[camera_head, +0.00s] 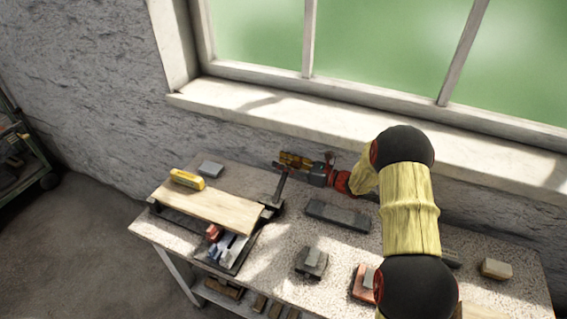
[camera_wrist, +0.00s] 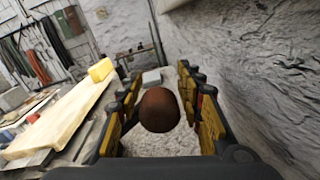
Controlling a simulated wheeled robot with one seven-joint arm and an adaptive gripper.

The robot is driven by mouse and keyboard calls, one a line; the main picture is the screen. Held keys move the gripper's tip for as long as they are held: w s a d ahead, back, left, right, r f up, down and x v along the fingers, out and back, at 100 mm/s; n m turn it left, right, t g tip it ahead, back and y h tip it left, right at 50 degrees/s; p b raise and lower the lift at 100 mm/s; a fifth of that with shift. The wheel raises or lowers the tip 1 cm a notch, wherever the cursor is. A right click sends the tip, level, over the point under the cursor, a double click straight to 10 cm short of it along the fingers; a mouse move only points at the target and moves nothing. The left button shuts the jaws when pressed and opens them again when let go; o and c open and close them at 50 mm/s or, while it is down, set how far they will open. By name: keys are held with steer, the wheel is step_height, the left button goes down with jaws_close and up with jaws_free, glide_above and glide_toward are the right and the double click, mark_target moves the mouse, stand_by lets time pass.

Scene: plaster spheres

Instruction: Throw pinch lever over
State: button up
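The pinch lever (camera_head: 279,187) is a dark bar rising steeply from a black base (camera_head: 270,207) at the right end of a wooden plank (camera_head: 215,207). My gripper (camera_head: 288,160) is beside the lever's upper end, its yellow fingers pointing left. In the wrist view my gripper (camera_wrist: 160,78) is open, with one finger on each side of a brown rounded knob (camera_wrist: 160,111). The knob looks like the lever's end. Gaps show between it and both fingers, and I cannot tell its depth between them. The lever's bar is not clear in the wrist view.
A yellow block (camera_head: 187,179) lies on the plank and a grey block (camera_head: 210,169) sits behind it. A dark bar-shaped block (camera_head: 337,216) and smaller blocks (camera_head: 311,262) stand on the speckled bench (camera_head: 285,235). The wall and window sill (camera_head: 270,108) run close behind my gripper.

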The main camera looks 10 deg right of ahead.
steer(key=c, duration=0.5)
jaws_close()
steer(key=shift+s+f, duration=0.1)
steer(key=shift+f, duration=0.05)
